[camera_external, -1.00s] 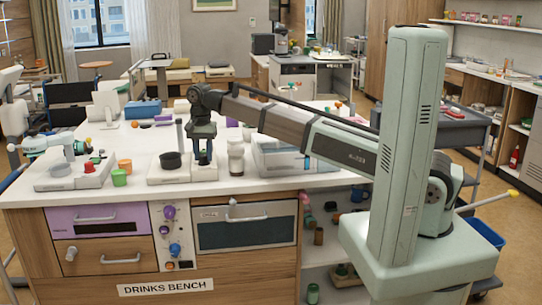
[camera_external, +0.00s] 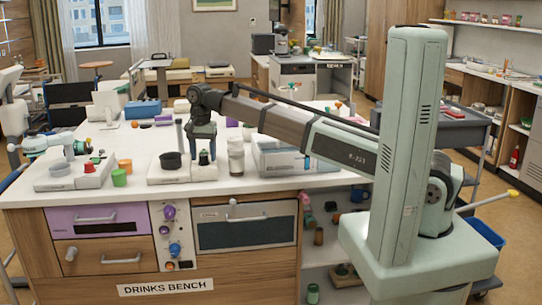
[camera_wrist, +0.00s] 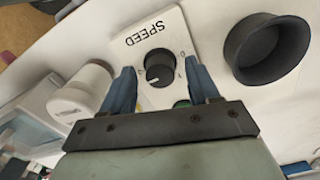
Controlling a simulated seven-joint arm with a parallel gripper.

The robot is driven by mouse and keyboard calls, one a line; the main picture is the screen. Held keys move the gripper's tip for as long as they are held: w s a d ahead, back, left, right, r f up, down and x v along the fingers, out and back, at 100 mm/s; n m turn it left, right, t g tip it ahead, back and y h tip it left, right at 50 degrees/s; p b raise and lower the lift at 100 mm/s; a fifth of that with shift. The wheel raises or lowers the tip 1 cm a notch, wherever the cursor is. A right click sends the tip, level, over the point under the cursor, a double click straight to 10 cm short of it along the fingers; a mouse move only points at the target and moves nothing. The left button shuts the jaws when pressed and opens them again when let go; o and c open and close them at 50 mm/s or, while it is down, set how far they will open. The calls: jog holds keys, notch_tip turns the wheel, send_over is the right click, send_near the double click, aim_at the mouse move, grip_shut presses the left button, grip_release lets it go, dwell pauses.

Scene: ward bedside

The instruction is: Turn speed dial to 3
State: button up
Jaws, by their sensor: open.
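The speed dial (camera_wrist: 159,68) is a round black knob with a white pointer line on a white plate marked SPEED (camera_wrist: 146,34). The plate's scale marks are partly hidden and too small to read surely. In the wrist view my gripper (camera_wrist: 161,78) is open, with one blue-grey finger on each side of the dial. I cannot tell whether the fingers touch it. In the external view my gripper (camera_external: 203,158) points down over the right part of the white device base (camera_external: 168,179). A green piece (camera_wrist: 182,104) shows just below the dial, partly hidden by my gripper.
A black round cup (camera_external: 171,160) stands on the device base, left of my gripper. A white-lidded jar (camera_external: 236,158) stands close on the right. A white box-like unit (camera_external: 285,157) is farther right.

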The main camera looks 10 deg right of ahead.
aim_at(204, 155)
jog(key=shift+r, duration=0.1)
notch_tip(204, 155, up, 14)
dwell(0.5)
jog(key=shift+f, duration=0.2)
dwell(0.3)
